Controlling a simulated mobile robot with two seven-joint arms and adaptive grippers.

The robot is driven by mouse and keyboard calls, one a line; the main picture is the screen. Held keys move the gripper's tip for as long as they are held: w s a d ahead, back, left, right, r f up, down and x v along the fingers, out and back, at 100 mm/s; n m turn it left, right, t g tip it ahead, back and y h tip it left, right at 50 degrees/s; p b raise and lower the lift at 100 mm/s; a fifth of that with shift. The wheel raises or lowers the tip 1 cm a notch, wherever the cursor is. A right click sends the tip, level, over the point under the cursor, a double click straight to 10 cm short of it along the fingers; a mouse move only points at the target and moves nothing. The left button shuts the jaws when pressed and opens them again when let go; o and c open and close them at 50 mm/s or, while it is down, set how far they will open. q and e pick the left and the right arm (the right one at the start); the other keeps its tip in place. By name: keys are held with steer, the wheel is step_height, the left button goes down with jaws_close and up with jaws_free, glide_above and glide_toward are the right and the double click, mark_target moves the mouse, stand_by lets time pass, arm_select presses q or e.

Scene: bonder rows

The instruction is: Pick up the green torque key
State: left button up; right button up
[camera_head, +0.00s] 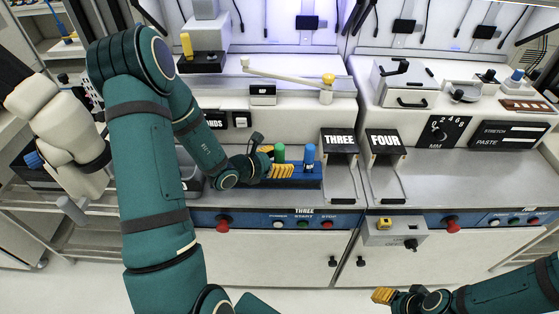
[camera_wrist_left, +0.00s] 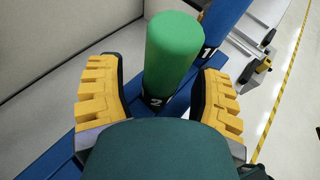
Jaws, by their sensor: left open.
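The green torque key (camera_head: 280,152) stands upright in a blue rack (camera_head: 307,182) on the counter of the station marked THREE. In the left wrist view the green key (camera_wrist_left: 173,50) rises from a spot labelled 2, between the yellow fingers of my left gripper (camera_wrist_left: 160,98). The fingers are apart, with gaps on both sides of the key. In the head view my left gripper (camera_head: 274,164) is at the rack, beside the green key. My right gripper (camera_head: 384,296) is low at the front right, away from the rack; its fingers are too small to read.
A blue key (camera_head: 309,155) stands close to the right of the green one; it also shows in the left wrist view (camera_wrist_left: 222,22). The THREE sign block (camera_head: 339,140) is right of the rack. A red knob (camera_head: 223,224) and buttons line the counter's front.

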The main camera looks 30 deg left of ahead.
mark_target(280, 146)
arm_select(q)
jaws_close()
steer(key=shift+r, duration=0.1)
stand_by(0.4)
step_height(280, 146, up, 10)
steer(key=shift+f+p, duration=0.1)
steer(key=shift+p, duration=0.8)
steer(key=c, duration=0.8)
jaws_free()
jaws_close()
